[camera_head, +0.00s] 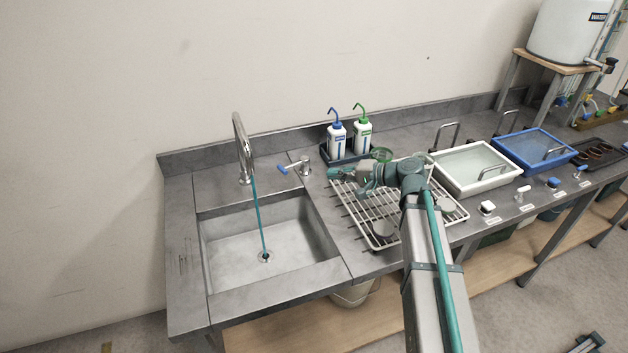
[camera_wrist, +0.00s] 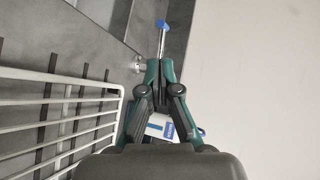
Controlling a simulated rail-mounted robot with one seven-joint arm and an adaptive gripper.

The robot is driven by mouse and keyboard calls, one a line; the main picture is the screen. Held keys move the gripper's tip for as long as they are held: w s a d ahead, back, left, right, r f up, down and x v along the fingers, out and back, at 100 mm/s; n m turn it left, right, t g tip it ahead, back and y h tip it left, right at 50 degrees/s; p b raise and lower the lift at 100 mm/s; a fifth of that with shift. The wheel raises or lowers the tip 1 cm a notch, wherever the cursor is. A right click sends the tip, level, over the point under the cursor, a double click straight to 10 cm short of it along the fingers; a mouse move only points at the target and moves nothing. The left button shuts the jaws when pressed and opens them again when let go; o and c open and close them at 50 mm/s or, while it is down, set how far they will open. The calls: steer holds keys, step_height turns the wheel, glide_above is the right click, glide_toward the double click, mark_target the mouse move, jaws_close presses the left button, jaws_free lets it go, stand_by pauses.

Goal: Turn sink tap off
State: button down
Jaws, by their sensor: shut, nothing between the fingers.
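The sink tap has a chrome spout (camera_head: 241,140) on the worktop behind the sink, and a teal stream of water (camera_head: 259,222) runs from it into the basin. Its lever (camera_head: 284,169) has a blue tip and stands on a chrome post (camera_head: 305,165) to the right of the spout, pointing left. In the wrist view the blue lever tip (camera_wrist: 161,23) shows beyond my fingertips. My gripper (camera_head: 332,172) is shut and empty, to the right of the lever post. In the wrist view my fingertips (camera_wrist: 159,65) are close to the post; I cannot tell whether they touch.
The sink basin (camera_head: 222,256) lies front left. A white wire rack (camera_head: 352,218) is beneath my arm. Two wash bottles, blue-capped (camera_head: 337,138) and green-capped (camera_head: 362,135), stand behind my gripper. White (camera_head: 482,189) and blue (camera_head: 519,164) trays are to the right.

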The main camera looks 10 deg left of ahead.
mark_target(295, 165)
steer(key=p+x, duration=0.4)
steer(key=x, duration=1)
steer(key=shift+p, duration=0.4)
steer(key=shift+r, duration=0.1)
